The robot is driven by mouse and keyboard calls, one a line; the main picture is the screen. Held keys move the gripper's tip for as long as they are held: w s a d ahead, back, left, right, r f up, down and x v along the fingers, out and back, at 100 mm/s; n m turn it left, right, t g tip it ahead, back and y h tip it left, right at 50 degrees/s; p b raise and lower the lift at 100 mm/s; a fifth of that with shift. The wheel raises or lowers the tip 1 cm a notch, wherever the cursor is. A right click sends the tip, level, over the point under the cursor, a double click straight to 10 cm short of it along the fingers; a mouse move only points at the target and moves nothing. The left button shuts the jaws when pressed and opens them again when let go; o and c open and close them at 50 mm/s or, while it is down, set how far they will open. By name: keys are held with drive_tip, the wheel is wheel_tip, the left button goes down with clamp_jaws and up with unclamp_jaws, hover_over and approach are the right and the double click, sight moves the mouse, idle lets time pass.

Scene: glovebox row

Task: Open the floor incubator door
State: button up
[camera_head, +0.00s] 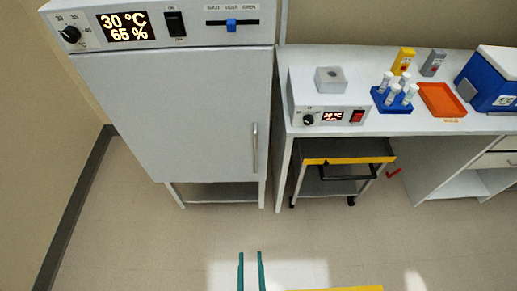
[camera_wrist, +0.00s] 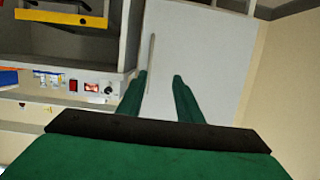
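The floor incubator (camera_head: 180,110) stands at the left in the head view, a tall pale grey cabinet with its door shut. Its display reads 30 °C and 65 %. A vertical metal handle (camera_head: 254,148) sits near the door's right edge. My gripper (camera_head: 250,256) shows as two green fingers at the bottom of the head view, apart from the door. In the wrist view the picture is upside down; the fingers (camera_wrist: 159,76) are spread with nothing between them. The door (camera_wrist: 195,60) and handle (camera_wrist: 152,48) lie beyond the fingers.
A bench right of the incubator holds a heater box (camera_head: 330,100), a blue tube rack (camera_head: 394,98), an orange tray (camera_head: 441,100) and a blue cooler (camera_head: 490,80). A dark cart (camera_head: 345,152) stands beneath it. Floor before the incubator is clear.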

drive_tip(key=x, duration=1)
drive_tip(key=m+t+h, duration=0.2)
drive_tip(key=m+h, duration=0.1)
drive_tip(key=h, duration=0.1)
approach(255, 150)
drive_tip(key=w, duration=0.3)
drive_tip(key=w+d, duration=0.1)
drive_tip(key=w, duration=0.3)
drive_tip(key=w+d, duration=0.1)
drive_tip(key=w, duration=0.2)
drive_tip(key=shift+w+f, duration=0.3)
drive_tip(key=shift+f, duration=0.05)
clamp_jaws()
